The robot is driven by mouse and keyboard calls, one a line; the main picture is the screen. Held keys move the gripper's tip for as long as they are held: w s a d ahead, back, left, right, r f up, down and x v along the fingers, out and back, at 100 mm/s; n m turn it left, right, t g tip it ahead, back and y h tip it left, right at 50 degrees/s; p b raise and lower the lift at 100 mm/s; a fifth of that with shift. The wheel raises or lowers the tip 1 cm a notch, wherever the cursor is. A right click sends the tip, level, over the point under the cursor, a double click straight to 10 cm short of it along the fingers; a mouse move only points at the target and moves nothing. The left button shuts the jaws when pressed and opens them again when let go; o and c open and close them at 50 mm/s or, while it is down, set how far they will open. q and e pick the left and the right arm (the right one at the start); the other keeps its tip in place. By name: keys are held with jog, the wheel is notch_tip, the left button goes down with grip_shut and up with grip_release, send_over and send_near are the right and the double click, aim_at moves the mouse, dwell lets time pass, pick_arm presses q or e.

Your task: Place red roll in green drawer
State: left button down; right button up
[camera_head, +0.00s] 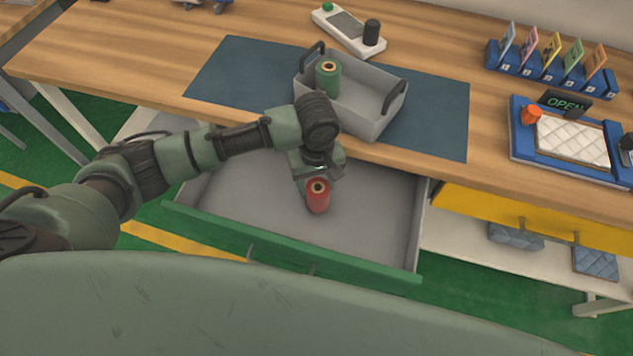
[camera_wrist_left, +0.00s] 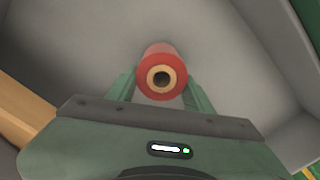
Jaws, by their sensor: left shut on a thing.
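The red roll (camera_head: 318,197) is in my left gripper (camera_head: 314,186), over the open green drawer (camera_head: 290,246). The gripper is shut on it. In the left wrist view the red roll (camera_wrist_left: 162,72) sits between the two green fingers, its end with a tan core facing the camera. The grey drawer floor (camera_wrist_left: 90,40) lies behind it. I cannot tell whether the roll touches the floor. The drawer is pulled out below the table edge and looks empty otherwise. My right gripper is not in view.
A grey bin (camera_head: 385,118) with a green roll (camera_head: 328,78) stands on the dark mat (camera_head: 440,122) above the drawer. A yellow drawer (camera_head: 560,226) is to the right. A handheld device (camera_head: 345,27), a card rack (camera_head: 550,72) and a blue tray (camera_head: 516,140) are on the table.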

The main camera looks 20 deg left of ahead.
pick_arm(q)
jog(key=shift+f, duration=0.1)
jog(key=c, duration=0.6)
grip_release()
notch_tip(320, 180, up, 12)
